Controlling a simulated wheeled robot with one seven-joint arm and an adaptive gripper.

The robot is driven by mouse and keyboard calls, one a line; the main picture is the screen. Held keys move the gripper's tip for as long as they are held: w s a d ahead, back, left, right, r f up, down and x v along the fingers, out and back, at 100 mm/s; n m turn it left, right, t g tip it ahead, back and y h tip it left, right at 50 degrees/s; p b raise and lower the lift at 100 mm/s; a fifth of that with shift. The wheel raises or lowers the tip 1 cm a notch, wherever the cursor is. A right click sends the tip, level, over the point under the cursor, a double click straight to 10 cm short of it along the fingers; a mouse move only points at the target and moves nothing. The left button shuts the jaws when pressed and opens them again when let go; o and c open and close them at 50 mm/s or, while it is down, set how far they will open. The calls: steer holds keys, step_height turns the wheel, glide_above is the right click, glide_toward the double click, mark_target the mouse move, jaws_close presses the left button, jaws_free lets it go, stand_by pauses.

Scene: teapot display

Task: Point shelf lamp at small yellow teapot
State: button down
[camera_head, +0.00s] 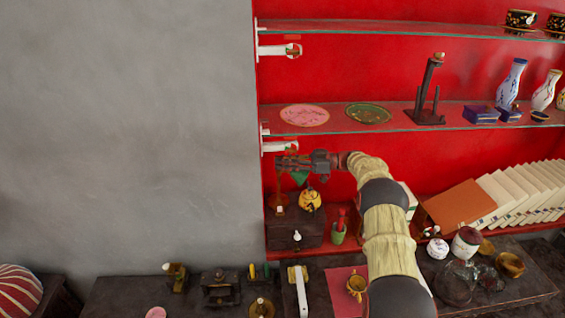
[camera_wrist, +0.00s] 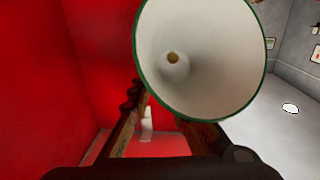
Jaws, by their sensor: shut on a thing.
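The shelf lamp has a small green shade (camera_head: 300,177), partly hidden by my gripper (camera_head: 297,162) in the head view. In the wrist view the shade (camera_wrist: 205,50) is large, with a white inside, a green rim and a small bulb in it. Its open mouth faces the wrist camera. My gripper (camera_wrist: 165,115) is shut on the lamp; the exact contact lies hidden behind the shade. The small yellow teapot (camera_head: 309,200) stands on the dark drawer box (camera_head: 290,235), just below the shade and my gripper. The teapot cannot be made out in the wrist view.
A glass shelf (camera_head: 400,127) with plates, a dark stand (camera_head: 432,95) and vases runs above my arm. A green vase (camera_head: 339,231) with red tops stands right of the drawer box. Books (camera_head: 495,198) lean further right. The grey wall at left is clear.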

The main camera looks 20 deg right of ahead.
steer(key=shift+r+g, duration=0.2)
steer(key=shift+g, duration=0.1)
stand_by(0.4)
steer(key=c, duration=1.7)
jaws_free()
steer(key=shift+f, duration=0.15)
steer(key=shift+o, duration=0.2)
steer(key=v, duration=1.2)
steer(key=shift+w+f, duration=0.1)
steer(key=shift+f, duration=0.1)
